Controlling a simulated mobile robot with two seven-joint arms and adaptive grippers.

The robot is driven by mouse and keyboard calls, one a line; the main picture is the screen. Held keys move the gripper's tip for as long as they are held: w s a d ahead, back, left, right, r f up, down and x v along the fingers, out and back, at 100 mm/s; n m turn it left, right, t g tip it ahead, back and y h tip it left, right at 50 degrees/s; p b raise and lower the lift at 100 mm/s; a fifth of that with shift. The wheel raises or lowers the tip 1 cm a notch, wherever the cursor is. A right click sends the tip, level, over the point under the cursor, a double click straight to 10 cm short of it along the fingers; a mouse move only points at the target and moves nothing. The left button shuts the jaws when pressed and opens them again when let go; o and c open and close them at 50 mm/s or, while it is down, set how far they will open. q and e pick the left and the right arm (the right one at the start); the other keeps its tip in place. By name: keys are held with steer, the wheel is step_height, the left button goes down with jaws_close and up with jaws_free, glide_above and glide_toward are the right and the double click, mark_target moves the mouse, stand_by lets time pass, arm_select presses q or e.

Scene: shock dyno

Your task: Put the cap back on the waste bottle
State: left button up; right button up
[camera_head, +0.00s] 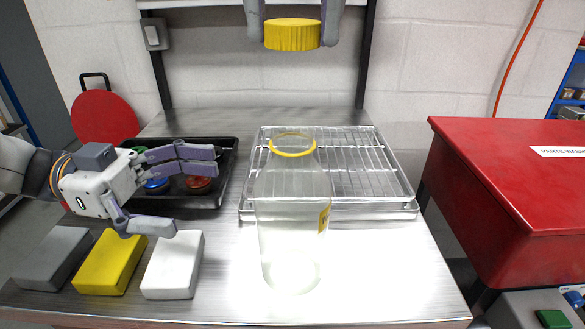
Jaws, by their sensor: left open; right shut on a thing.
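The waste bottle (290,225) is a clear, upright bottle with a yellow ring around its neck, standing open on the metal bench in the middle of the view. The yellow ribbed cap (292,35) is held high above and behind the bottle in the picture, clear of its mouth. My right gripper (292,22) is shut on the cap, with a finger on each side; the rest of that arm is out of view. My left gripper (195,195) is open and empty, left of the bottle, above the blocks and the black tray.
A black tray (228,160) with several coloured round pieces lies behind my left gripper. A wire rack (375,165) sits behind the bottle. Grey (52,257), yellow (110,262) and white (173,265) blocks lie at front left. A red parts washer (510,190) stands right. The bench's front right is clear.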

mark_target(288, 201)
steer(key=shift+s, duration=0.35)
arm_select(q)
steer(key=d, duration=0.4)
steer(key=s+d, duration=0.1)
steer(key=d, duration=0.3)
steer(key=s+d, duration=0.1)
steer(key=d, duration=0.3)
arm_select(e)
steer(key=shift+w, duration=0.15)
arm_select(q)
steer(key=shift+c, duration=0.6)
steer(key=c, duration=1.7)
steer(key=shift+o, duration=0.2)
arm_select(e)
steer(key=shift+f, duration=2.45)
steer(key=shift+f, duration=0.9)
steer(key=shift+f, duration=0.6)
